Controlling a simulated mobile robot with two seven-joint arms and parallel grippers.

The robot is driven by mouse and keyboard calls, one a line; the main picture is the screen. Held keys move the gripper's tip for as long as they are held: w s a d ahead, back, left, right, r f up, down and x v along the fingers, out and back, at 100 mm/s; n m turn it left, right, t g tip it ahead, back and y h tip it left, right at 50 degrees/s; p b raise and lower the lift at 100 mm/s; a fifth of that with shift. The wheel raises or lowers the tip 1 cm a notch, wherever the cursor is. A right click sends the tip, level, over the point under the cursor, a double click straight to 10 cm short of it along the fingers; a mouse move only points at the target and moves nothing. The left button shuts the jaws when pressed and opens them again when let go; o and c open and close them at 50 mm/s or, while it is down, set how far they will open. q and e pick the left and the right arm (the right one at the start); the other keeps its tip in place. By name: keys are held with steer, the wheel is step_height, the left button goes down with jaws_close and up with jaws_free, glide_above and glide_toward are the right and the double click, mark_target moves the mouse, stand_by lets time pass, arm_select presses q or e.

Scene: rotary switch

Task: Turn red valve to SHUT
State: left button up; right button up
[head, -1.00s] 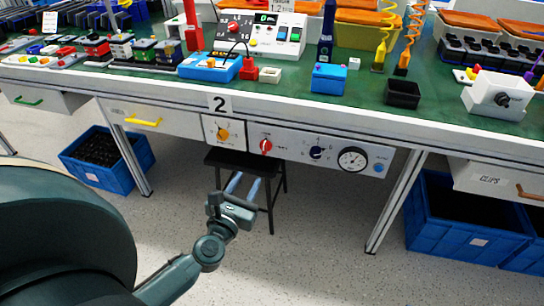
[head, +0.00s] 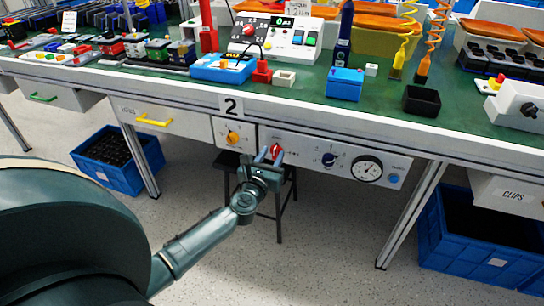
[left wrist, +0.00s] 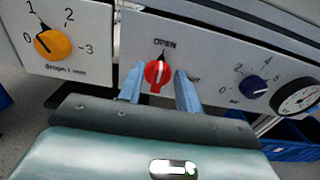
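The red valve (head: 277,152) is a round knob on the white panel under the bench. In the left wrist view the left gripper (left wrist: 159,88) has one finger on each side of the knob, with gaps showing. I cannot tell how deep the fingertips reach. My right gripper is not in view.
A yellow knob (head: 233,137) sits left of the valve. A dark blue knob (head: 328,159) and a round gauge (head: 367,169) sit to its right. A black stool (head: 283,185) stands under the panel, behind my left arm. A bench leg (head: 410,215) is further right.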

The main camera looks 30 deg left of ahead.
arm_select(q)
steer(key=shift+w+a, duration=0.1)
steer(key=shift+w, duration=0.25)
steer(key=shift+c, duration=0.4)
jaws_close()
